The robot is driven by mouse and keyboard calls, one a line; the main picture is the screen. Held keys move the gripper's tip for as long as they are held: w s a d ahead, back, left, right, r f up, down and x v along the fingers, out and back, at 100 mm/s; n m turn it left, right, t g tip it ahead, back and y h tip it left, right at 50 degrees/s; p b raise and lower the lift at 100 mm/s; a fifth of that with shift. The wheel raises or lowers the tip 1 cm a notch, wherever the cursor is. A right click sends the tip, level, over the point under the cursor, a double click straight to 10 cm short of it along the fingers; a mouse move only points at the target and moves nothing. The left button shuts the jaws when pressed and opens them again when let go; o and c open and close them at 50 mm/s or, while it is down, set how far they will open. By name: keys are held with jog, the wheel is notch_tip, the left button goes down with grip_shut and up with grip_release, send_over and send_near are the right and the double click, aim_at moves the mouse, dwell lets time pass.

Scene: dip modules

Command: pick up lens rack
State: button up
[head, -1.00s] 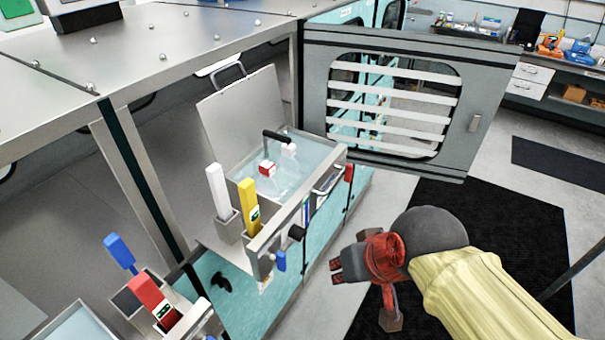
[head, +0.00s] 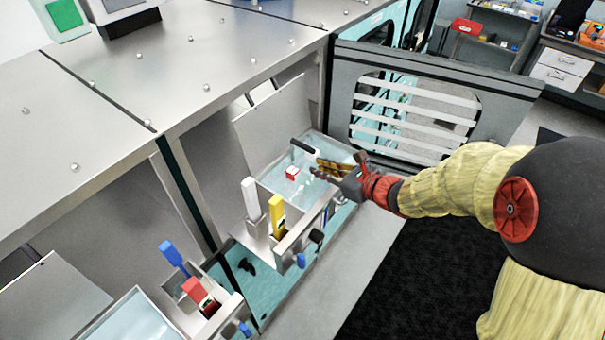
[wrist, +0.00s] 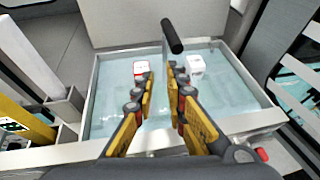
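A black bar-shaped handle (wrist: 172,36) rises over a liquid-filled tank (head: 270,190). It also shows in the head view (head: 303,147). A red and white block (wrist: 141,70) and a white block (wrist: 195,66) sit in the liquid; the red and white one also shows in the head view (head: 292,173). I cannot tell for sure which of these belongs to the lens rack. My gripper (wrist: 161,72) is open and empty, its yellow-padded fingers pointing over the tank toward the handle. In the head view my gripper (head: 320,169) hides the white block.
The tank's metal lid (head: 276,127) stands raised behind it. A white-handled (head: 250,199) and a yellow-handled tool (head: 276,213) stand in holders at the near left. A slatted grey door (head: 430,100) stands open at the right. A second tank (head: 130,318) lies lower left.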

jog(key=shift+m, duration=0.3)
jog(key=x, duration=1.2)
jog(key=shift+w+d+f, duration=0.15)
jog(key=shift+w+d, duration=0.15)
jog(key=shift+w, duration=0.1)
jog(key=shift+c, duration=0.6)
grip_shut()
